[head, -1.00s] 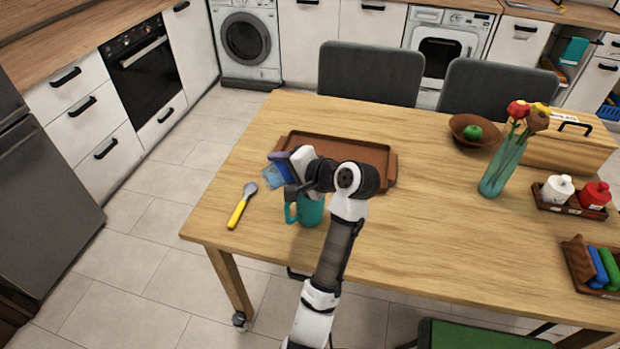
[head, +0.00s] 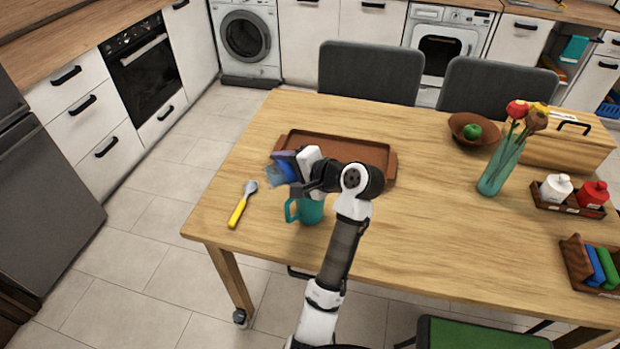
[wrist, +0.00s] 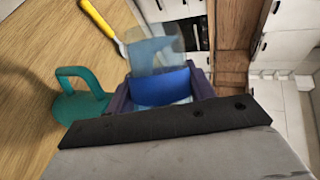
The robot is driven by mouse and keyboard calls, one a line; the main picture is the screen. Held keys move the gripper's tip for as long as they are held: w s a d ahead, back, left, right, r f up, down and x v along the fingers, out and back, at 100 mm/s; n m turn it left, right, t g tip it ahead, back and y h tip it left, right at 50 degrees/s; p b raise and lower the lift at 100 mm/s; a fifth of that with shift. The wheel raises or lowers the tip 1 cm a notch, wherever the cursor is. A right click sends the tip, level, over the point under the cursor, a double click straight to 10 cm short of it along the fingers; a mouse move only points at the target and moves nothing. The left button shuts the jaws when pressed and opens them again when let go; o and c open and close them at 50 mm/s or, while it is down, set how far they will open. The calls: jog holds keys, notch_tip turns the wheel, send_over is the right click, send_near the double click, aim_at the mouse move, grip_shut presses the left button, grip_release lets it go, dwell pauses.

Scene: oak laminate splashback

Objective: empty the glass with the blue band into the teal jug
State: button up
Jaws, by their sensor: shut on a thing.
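The glass with the blue band (head: 286,173) is between the jaws of my gripper (head: 297,167), held above the table near the tray's left end. In the wrist view the glass (wrist: 158,55) shows clear pale-blue walls and a dark blue band, with the purple fingers (wrist: 161,92) on either side. It is tilted well away from upright. The teal jug (head: 311,210) stands upright on the table, just in front of and below my gripper, its handle to the left. The jug (wrist: 78,105) is left of the glass in the wrist view. Its inside is hidden, and no stream shows.
A brown tray (head: 340,140) lies behind my gripper. A yellow-handled spoon (head: 240,205) lies left of the jug near the table edge. A teal vase with flowers (head: 498,165) and a bowl (head: 468,125) stand right. The table's middle (head: 430,220) is clear.

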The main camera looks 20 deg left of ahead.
jog(key=shift+f, duration=0.15)
dwell(0.4)
jog(key=shift+w+d+m+y+p, duration=0.1)
jog(key=shift+d+m+y+p, duration=0.05)
jog(key=shift+m+y+p, duration=0.3)
